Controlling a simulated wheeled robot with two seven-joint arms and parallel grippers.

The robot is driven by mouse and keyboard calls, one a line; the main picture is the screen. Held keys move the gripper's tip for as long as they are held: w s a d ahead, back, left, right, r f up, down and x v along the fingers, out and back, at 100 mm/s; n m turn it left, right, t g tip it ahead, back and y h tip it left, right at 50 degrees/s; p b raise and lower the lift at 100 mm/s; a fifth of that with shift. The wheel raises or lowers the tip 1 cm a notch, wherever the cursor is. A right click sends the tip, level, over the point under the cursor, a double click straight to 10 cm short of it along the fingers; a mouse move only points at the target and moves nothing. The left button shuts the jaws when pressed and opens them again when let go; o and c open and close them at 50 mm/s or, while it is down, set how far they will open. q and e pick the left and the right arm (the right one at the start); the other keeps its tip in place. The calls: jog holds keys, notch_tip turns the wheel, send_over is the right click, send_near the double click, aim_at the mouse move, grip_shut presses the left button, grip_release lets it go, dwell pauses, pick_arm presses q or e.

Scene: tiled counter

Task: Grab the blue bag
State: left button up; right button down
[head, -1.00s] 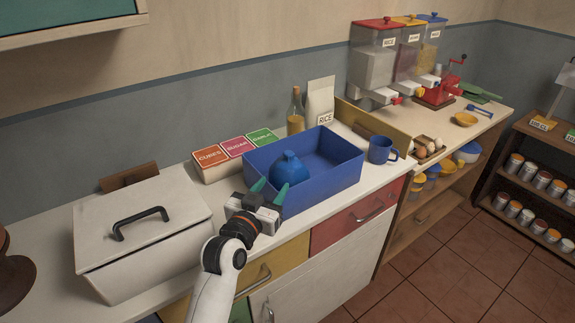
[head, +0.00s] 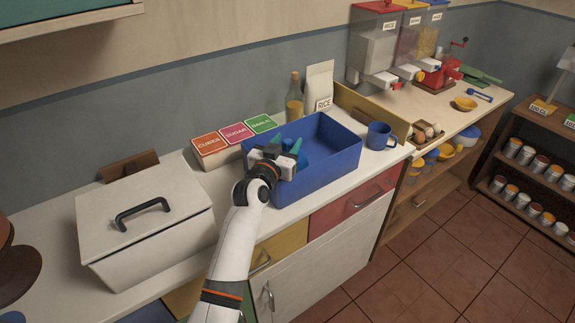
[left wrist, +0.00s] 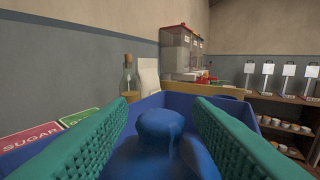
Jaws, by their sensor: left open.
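The blue bag (left wrist: 160,145) sits inside the blue tray (head: 335,172), toward its left end. In the head view the bag (head: 290,158) is mostly hidden behind my gripper. My left gripper (head: 287,146) is open, with its teal fingers at the bag. In the left wrist view the two fingers stand on either side of the bag's knotted top, with a gap visible on the left side. I cannot tell whether the right finger touches it. My right gripper is not in view.
A white lidded box (head: 150,225) stands left of the tray. Boxes marked cubes, sugar and another label (head: 235,138), a bottle (head: 295,100) and a rice bag (head: 319,88) stand behind it. A blue mug (head: 380,136) is close on the right.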

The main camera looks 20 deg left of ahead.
pick_arm(q)
jog(key=shift+w, duration=0.55)
grip_shut()
jog(key=shift+f, duration=0.1)
dwell(0.9)
